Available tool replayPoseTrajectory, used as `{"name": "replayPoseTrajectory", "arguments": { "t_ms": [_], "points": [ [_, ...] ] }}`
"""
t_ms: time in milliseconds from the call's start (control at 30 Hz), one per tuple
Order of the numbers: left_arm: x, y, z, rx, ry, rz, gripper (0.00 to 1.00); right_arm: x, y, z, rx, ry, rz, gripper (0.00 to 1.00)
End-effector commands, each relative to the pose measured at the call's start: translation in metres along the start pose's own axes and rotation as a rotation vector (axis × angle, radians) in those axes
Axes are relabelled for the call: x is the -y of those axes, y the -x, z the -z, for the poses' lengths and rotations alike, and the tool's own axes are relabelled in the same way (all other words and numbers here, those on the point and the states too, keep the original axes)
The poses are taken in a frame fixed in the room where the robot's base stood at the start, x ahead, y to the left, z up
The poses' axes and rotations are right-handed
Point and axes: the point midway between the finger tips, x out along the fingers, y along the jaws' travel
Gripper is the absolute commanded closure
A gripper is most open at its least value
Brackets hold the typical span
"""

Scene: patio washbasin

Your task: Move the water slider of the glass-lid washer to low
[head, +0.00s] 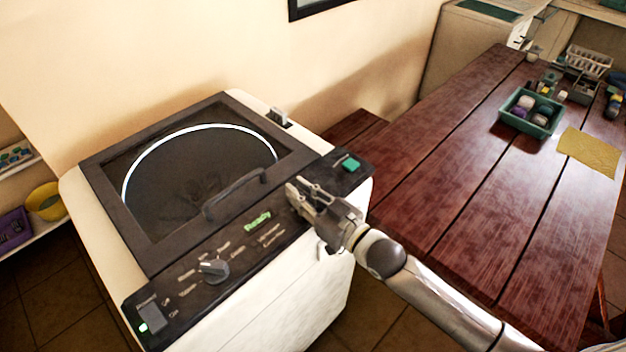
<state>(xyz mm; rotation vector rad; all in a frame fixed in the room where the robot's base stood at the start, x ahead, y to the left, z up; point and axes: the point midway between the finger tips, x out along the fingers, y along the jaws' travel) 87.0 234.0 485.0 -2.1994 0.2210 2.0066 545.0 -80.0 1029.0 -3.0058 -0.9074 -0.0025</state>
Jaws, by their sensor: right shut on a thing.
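The glass-lid washer (335,270) stands at the left with its round-windowed lid (195,178) closed. Its dark control panel (235,248) runs along the front edge, with a grey dial (213,270), a lit green display (257,221) and a green button (351,165). My right gripper (298,194) reaches in from the lower right, with its fingertips at the panel between the display and the green button. It is shut on the water slider, which its fingers mostly hide. The slider's setting cannot be read. My left gripper is not in view.
A lit switch (152,317) is at the panel's left end. The lid handle (235,193) rises close to my right gripper. A red wooden table (455,185) stands at the right, with a green tray (507,119) and a yellow cloth (588,152) on it.

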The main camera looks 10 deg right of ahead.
Motion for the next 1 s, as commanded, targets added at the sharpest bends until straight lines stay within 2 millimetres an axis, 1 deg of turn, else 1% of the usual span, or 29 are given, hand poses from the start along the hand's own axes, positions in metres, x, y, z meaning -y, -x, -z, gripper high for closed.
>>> {"name": "replayPoseTrajectory", "arguments": {
  "t_ms": [33, 133, 233, 467, 500, 633, 667, 1000],
  "points": [
    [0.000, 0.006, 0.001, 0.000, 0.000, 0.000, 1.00, 0.010, 0.000, 0.002, 0.002, -0.006, 0.001, 1.00],
    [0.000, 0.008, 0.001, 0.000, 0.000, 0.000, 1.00, 0.019, 0.000, 0.001, 0.003, -0.003, 0.000, 1.00],
    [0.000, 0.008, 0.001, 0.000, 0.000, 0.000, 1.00, 0.023, 0.000, 0.000, 0.003, -0.001, 0.000, 1.00],
    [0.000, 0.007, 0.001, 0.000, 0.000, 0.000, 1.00, 0.024, 0.000, -0.001, 0.003, -0.002, 0.002, 1.00],
    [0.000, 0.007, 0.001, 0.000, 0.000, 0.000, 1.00, 0.024, 0.000, -0.001, 0.003, -0.003, 0.002, 0.81],
    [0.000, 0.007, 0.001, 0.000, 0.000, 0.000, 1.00, 0.024, 0.000, -0.001, 0.003, -0.002, 0.002, 0.65],
    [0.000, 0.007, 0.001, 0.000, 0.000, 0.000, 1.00, 0.024, 0.000, -0.001, 0.003, -0.002, 0.001, 0.62],
    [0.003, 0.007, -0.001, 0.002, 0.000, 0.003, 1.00, 0.022, 0.002, -0.001, 0.003, 0.000, 0.000, 0.62]
  ]
}}
